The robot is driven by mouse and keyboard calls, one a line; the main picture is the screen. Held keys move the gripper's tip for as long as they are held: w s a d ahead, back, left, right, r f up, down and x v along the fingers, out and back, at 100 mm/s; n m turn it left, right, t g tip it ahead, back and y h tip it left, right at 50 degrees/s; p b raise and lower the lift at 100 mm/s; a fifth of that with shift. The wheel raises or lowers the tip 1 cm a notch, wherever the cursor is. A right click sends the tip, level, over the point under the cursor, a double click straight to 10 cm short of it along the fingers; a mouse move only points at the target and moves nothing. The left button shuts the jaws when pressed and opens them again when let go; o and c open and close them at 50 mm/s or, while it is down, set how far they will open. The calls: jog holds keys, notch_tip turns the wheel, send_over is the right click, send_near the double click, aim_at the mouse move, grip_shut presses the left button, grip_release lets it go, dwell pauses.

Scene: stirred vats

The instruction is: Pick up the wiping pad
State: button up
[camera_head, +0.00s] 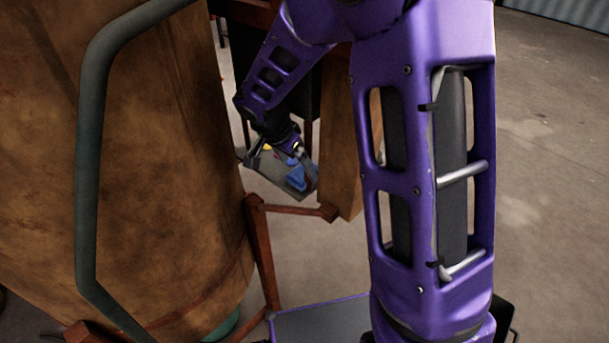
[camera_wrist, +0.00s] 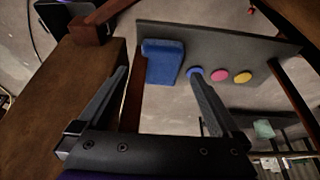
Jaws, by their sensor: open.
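The wiping pad (camera_wrist: 163,62) looks like a blue block on a grey panel (camera_wrist: 222,45). In the wrist view it lies between and slightly beyond the fingertips of my gripper (camera_wrist: 159,73). My gripper is open and empty, one finger on each side of the pad in the picture; I cannot tell how far off the pad is. In the head view the pad (camera_head: 296,178) is small and blue below the end of my arm, on the grey panel (camera_head: 292,191), partly hidden. The fingers are too small there to make out clearly.
Blue, pink (camera_wrist: 220,75) and yellow (camera_wrist: 243,77) round pieces sit on the panel right of the pad. A large rusty vat (camera_head: 160,150) with a green pipe (camera_head: 88,170) fills the left. A brown wooden-looking body (camera_head: 338,140) stands close beside the panel. Open floor lies at right.

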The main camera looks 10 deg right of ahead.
aim_at(302, 173)
jog(key=x, duration=0.4)
jog(key=shift+w+d+f, duration=0.1)
jog(key=shift+w+f, duration=0.1)
jog(key=shift+f, duration=0.05)
jog(key=shift+c, duration=0.2)
